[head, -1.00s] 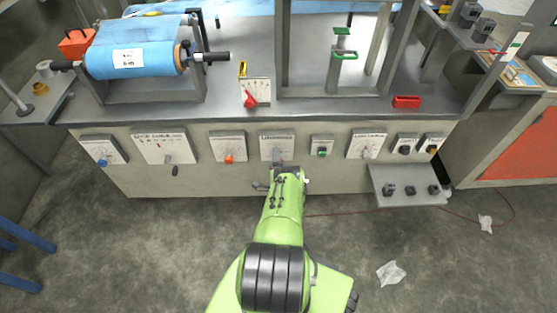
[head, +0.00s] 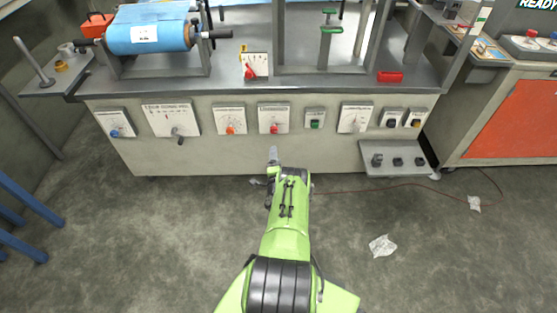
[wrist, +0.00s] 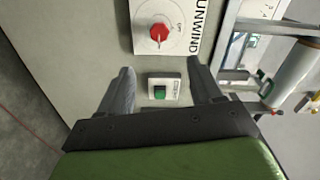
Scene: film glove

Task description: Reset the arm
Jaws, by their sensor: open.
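My green arm reaches forward over the floor in the head view. My gripper (head: 273,158) is at its far end, below the machine's front panel and apart from it. In the wrist view my gripper (wrist: 163,84) shows two grey fingers spread wide with nothing held between them. Past the fingers are a panel with a red knob (wrist: 159,32) marked UNWIND and a small plate with a green button (wrist: 160,92). In the head view the red knob (head: 273,128) and the green button (head: 315,124) sit on the machine front just above the gripper.
The grey machine (head: 225,165) spans the back, with a blue film roll (head: 145,38) on top at left. A small grey shelf (head: 398,168) juts out at right. Crumpled paper (head: 382,246) lies on the floor. Blue legs (head: 22,215) stand at left.

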